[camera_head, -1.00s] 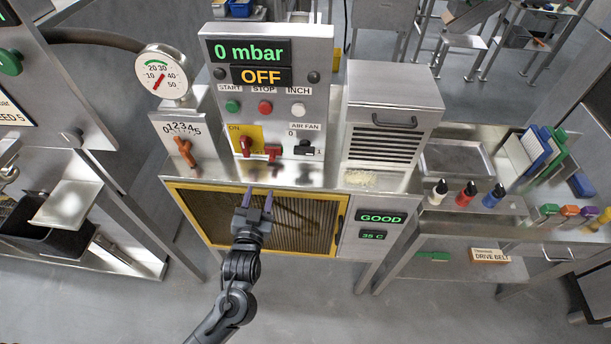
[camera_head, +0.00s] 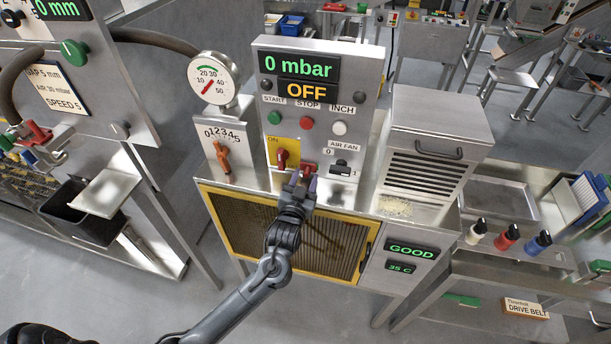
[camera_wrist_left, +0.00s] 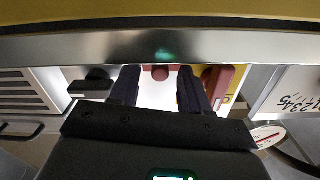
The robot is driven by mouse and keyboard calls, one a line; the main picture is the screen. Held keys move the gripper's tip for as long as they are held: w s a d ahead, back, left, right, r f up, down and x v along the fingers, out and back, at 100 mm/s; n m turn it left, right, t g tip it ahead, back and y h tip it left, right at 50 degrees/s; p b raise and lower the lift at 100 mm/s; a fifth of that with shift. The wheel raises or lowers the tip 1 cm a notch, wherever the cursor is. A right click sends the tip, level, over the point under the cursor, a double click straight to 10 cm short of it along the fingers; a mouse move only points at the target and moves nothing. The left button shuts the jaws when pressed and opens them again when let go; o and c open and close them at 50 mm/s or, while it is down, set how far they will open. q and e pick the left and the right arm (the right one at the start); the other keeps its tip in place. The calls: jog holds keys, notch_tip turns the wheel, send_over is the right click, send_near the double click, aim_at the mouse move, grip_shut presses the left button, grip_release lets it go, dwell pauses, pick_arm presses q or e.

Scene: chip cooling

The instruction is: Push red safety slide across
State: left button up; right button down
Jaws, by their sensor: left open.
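The red safety slide (camera_head: 309,169) sits low on the front of the grey control panel (camera_head: 350,110), just right of the red switch handle (camera_head: 283,158) on its yellow plate. My left gripper (camera_head: 302,181) is in front of the panel's foot, with its fingertips close to the slide and partly covering it. Contact cannot be told. In the left wrist view, the two dark fingers (camera_wrist_left: 158,84) are apart with nothing held between them. A red part (camera_wrist_left: 219,83) is beside the finger on the right; whether it is the slide or the handle is unclear. My right gripper is not in view.
The black air fan switch (camera_head: 342,168) is right of the slide. An orange lever (camera_head: 222,157) stands to the left. The yellow-framed filter (camera_head: 285,235) is below the ledge, and a louvred metal box (camera_head: 432,140) stands to the right.

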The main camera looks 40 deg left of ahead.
pick_arm(q)
jog(key=shift+w+a, duration=0.25)
jog(key=shift+w, duration=0.25)
jog(key=shift+c, duration=0.4)
grip_shut()
